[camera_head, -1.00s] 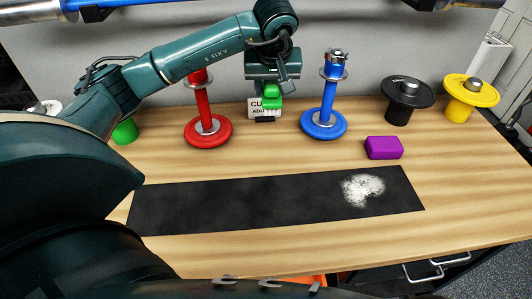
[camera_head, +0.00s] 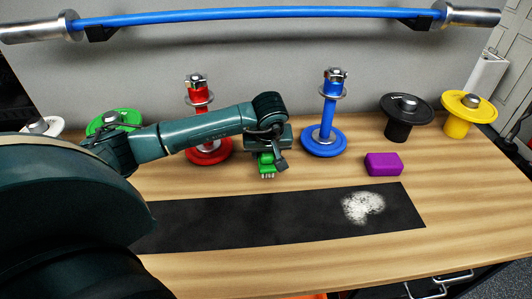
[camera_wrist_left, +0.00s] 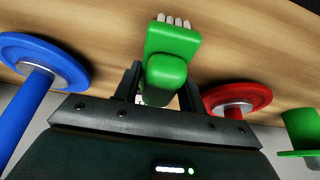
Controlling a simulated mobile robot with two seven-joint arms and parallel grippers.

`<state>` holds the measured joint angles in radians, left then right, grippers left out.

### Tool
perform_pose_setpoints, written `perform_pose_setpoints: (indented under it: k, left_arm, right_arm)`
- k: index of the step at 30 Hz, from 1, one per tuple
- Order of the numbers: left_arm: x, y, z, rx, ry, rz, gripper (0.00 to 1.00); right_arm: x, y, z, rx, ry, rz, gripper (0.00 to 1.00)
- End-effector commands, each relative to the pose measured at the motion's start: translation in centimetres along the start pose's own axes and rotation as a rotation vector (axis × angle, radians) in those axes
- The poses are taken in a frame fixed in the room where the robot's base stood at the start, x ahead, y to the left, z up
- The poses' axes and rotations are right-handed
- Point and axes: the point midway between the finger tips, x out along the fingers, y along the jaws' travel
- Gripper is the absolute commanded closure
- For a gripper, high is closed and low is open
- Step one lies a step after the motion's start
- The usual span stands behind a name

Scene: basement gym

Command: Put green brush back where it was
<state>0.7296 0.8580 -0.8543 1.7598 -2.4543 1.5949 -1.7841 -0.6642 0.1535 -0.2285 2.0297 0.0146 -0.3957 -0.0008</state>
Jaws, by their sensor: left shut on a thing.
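The green brush (camera_head: 266,164) is held in my left gripper (camera_head: 267,152), between the red and blue dumbbell stands. Its pale bristles point toward the front of the table. The wrist view also shows the green brush (camera_wrist_left: 172,50) between the two dark fingers of my left gripper (camera_wrist_left: 160,88), with wood behind it. I cannot tell the exact gap between brush and tabletop. My right gripper is not in view.
A red stand (camera_head: 198,95) and a blue stand (camera_head: 327,110) flank the gripper. A black mat (camera_head: 270,222) with a white powder patch (camera_head: 362,207) lies in front. A purple block (camera_head: 384,164) and black (camera_head: 405,117) and yellow (camera_head: 469,112) weights stand right.

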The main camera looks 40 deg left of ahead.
Motion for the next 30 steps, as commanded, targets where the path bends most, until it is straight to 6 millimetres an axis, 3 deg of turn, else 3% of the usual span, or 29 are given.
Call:
perform_pose_setpoints:
  k: [12, 13, 20, 30]
  left_arm:
    - [1.24, -0.01, 0.49, 0.000, 0.001, 0.000, 0.78]
    - [1.24, -0.02, 0.51, 0.001, 0.000, 0.000, 0.59]
    - [1.11, -0.01, 0.47, 0.001, 0.000, 0.000, 0.40]
    - [0.66, 0.00, 0.28, 0.000, 0.000, 0.000, 0.38]
  right_arm:
    - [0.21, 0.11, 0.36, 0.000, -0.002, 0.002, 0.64]
    - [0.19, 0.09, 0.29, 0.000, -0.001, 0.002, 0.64]
    - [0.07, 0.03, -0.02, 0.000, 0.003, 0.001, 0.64]
    - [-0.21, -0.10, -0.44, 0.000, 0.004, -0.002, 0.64]
